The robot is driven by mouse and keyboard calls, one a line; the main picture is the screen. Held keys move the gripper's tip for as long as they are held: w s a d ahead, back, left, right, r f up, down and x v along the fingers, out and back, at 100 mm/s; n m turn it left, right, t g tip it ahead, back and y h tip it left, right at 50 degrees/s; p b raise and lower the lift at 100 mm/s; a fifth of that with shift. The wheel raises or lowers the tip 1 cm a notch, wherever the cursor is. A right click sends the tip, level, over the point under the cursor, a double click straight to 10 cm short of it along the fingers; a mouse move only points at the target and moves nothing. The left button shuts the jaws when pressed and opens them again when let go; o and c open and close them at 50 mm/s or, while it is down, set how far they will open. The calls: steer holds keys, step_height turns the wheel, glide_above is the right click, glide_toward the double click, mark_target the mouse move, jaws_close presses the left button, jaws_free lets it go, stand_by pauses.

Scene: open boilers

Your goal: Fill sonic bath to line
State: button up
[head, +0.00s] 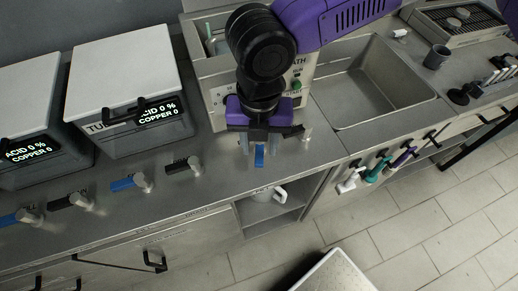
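The sonic bath (215,95) is a grey box on the bench, left of the sink. Its front shows a partial label ending in "ATH" and a green knob (296,85). My arm covers much of it, and its water level and line cannot be seen. My gripper (259,149) points down in front of the bath, above the bench's front edge. Its two fingers are apart. A blue handle (259,158) shows between and just below the fingertips; I cannot tell whether they touch it.
Two lidded tubs (130,75) reading acid 0 %, copper 0 stand left, with blue and black handles (122,184) along the edge. An empty sink (358,95) is right. A white jug (268,194) sits on the open shelf below. Coloured tools (378,170) hang from the front.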

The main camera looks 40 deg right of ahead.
steer(key=shift+f, duration=1.5)
steer(key=shift+c, duration=0.4)
jaws_close()
steer(key=shift+a+r+m, duration=0.1)
steer(key=shift+m, duration=0.2)
steer(key=m+p, duration=0.1)
steer(key=w+m+p, duration=0.1)
steer(key=m, duration=0.1)
steer(key=shift+a+p, duration=0.3)
steer(key=shift+a, duration=0.1)
steer(key=shift+w+a+m+p, duration=0.1)
steer(key=shift+w+m+p, duration=0.2)
steer(key=shift+m, duration=0.45)
steer(key=shift+w+a+m+p, duration=0.1)
steer(key=shift+w+m+p, duration=0.2)
steer(key=shift+m, duration=0.4)
steer(key=shift+w+m+p, duration=0.15)
steer(key=shift+m+p, duration=0.25)
steer(key=shift+m, duration=0.35)
